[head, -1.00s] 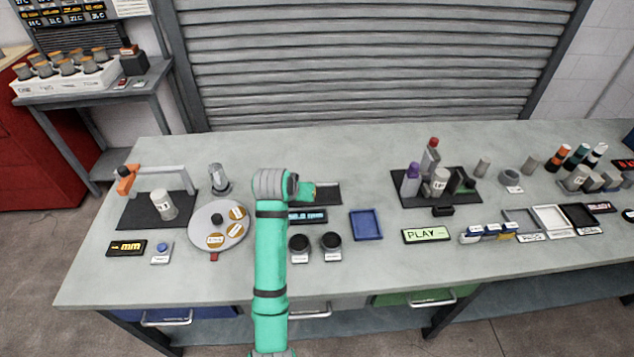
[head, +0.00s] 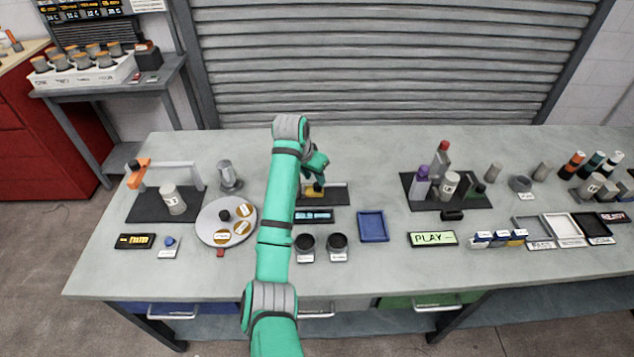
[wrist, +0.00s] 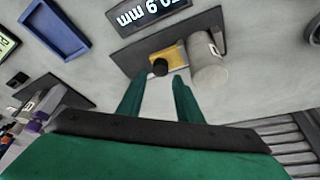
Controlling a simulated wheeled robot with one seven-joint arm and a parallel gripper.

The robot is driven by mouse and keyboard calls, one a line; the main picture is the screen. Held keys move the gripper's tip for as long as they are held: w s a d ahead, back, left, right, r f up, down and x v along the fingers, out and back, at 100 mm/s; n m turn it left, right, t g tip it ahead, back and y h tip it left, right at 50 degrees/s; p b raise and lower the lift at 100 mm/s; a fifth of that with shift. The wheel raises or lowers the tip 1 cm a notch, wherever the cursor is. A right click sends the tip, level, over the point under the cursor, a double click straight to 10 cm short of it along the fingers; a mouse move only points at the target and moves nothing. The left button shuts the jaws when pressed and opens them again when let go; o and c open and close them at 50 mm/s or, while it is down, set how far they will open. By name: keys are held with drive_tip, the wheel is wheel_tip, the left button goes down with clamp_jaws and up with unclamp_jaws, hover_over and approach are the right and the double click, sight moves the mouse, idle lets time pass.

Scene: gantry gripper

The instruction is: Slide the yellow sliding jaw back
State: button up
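The yellow sliding jaw (wrist: 172,55) sits on a dark base plate (wrist: 133,59) in the wrist view, with a black knob (wrist: 160,67) on its near side. A grey cylinder (wrist: 208,70) lies beside it on the right. My gripper (wrist: 160,82) is open, its two green fingers apart and pointing at the knob, with nothing visible between them. In the head view the yellow jaw (head: 314,194) shows just below my gripper (head: 316,184); my arm hides part of the plate.
A lit display (head: 313,216) stands in front of the plate, with two black knobs (head: 337,242) nearer the front edge. A blue tray (head: 373,227) lies to the right, and a round turntable (head: 212,235) to the left. The bench behind the plate is clear.

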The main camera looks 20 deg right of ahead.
sight(317, 185)
drive_tip(key=shift+x, duration=2.4)
clamp_jaws()
